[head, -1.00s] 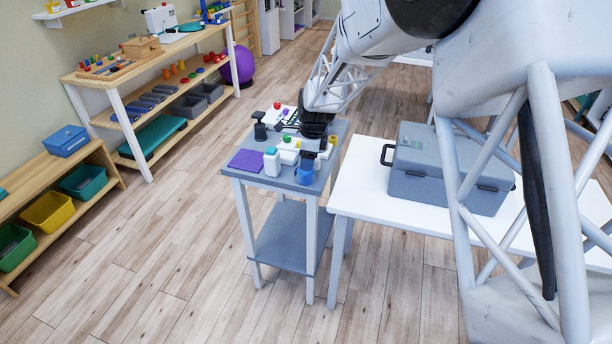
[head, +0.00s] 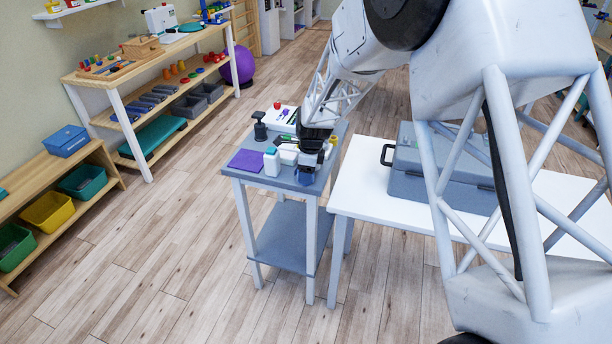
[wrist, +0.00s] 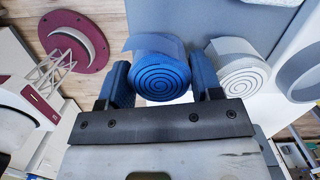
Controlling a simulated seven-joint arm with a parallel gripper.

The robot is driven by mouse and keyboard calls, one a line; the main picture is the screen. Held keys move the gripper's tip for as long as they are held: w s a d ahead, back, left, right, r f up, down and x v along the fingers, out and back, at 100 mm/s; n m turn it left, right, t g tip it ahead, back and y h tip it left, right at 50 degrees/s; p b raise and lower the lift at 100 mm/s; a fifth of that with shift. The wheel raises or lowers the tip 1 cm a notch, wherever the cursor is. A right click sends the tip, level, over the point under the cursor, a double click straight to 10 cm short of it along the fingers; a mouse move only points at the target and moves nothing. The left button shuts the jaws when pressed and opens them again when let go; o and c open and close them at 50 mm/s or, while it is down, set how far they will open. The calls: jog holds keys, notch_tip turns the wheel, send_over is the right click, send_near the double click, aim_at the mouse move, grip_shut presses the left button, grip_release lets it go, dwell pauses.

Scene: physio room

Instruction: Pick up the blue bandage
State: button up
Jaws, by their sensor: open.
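The blue bandage (wrist: 158,72) is a rolled cylinder with its spiral end facing the wrist camera. My gripper (wrist: 162,82) is open, with one blue finger on each side of the bandage. The right finger looks very close to the roll; I cannot tell whether either finger touches it. In the head view my gripper (head: 316,158) is low over the table.
A white-grey roll (wrist: 238,68) stands just right of the right finger, with a grey ring (wrist: 303,75) beyond it. A white bottle (head: 271,162), a purple cloth (head: 245,160) and a black pump bottle (head: 260,130) share the table. A grey case (head: 440,180) sits on the adjoining white table.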

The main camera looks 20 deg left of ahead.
jog(key=c, duration=0.6)
jog(key=shift+r, duration=0.15)
jog(key=shift+r, duration=0.45)
jog(key=shift+s+d+r, duration=0.1)
jog(key=shift+s+r, duration=0.1)
jog(key=shift+r, duration=1.05)
jog(key=s+d, duration=0.2)
jog(key=s, duration=0.2)
jog(key=s+d+r, duration=0.1)
jog(key=s+d, duration=0.2)
jog(key=s, duration=0.2)
jog(key=s+d, duration=0.3)
jog(key=s, duration=0.1)
jog(key=shift+s+r, duration=0.15)
